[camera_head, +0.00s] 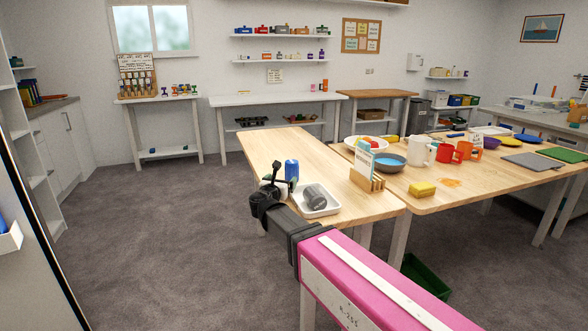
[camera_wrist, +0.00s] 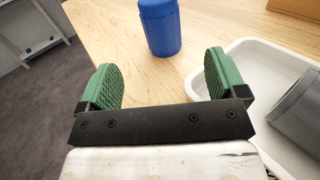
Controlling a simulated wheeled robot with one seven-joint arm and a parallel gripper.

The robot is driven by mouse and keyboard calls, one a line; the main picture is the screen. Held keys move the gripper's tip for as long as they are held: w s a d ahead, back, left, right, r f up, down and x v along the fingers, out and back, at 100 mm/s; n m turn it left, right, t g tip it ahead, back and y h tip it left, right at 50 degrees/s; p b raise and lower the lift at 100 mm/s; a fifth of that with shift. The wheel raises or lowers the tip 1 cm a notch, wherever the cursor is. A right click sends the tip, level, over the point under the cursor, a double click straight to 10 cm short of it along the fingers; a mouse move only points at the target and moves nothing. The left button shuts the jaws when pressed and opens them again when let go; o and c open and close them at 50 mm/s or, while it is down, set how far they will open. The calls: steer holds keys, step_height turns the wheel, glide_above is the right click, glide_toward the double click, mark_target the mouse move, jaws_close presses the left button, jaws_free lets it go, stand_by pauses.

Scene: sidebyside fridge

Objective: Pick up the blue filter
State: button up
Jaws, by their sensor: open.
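The blue filter (camera_head: 291,170) is a blue cylinder standing upright on the wooden table (camera_head: 266,144), near its left side. In the wrist view the blue filter (camera_wrist: 160,27) stands just beyond my gripper, roughly between the lines of its two fingers. My gripper (camera_head: 272,182) is open and empty, with green ridged pads; in the wrist view my gripper (camera_wrist: 161,82) shows its fingers spread wide, apart from the filter. In the head view my gripper is small and dark, close in front of the filter.
A white tray (camera_head: 326,208) holding a grey cylinder (camera_head: 315,195) sits right of the filter, close to my right finger. A wooden rack (camera_head: 367,180), a blue-filled bowl (camera_head: 389,163) and a yellow sponge (camera_head: 422,189) stand further right. The table's left part is clear.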

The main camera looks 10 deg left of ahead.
mark_target(291, 162)
steer(key=w, duration=0.8)
steer(key=w+d, duration=0.1)
steer(key=w, duration=0.3)
steer(key=shift+s, duration=0.1)
steer(key=shift+c, duration=0.3)
steer(key=c, duration=1)
steer(key=shift+r, duration=0.2)
step_height(291, 162, up, 4)
steer(key=shift+f, duration=0.1)
steer(key=shift+s+a+r, duration=1.15)
steer(key=shift+a, duration=0.45)
steer(key=shift+s+a+r, duration=1.1)
steer(key=shift+a+r, duration=0.05)
steer(key=shift+a, duration=0.4)
steer(key=shift+s+a+r, duration=1.15)
steer(key=shift+a, duration=0.45)
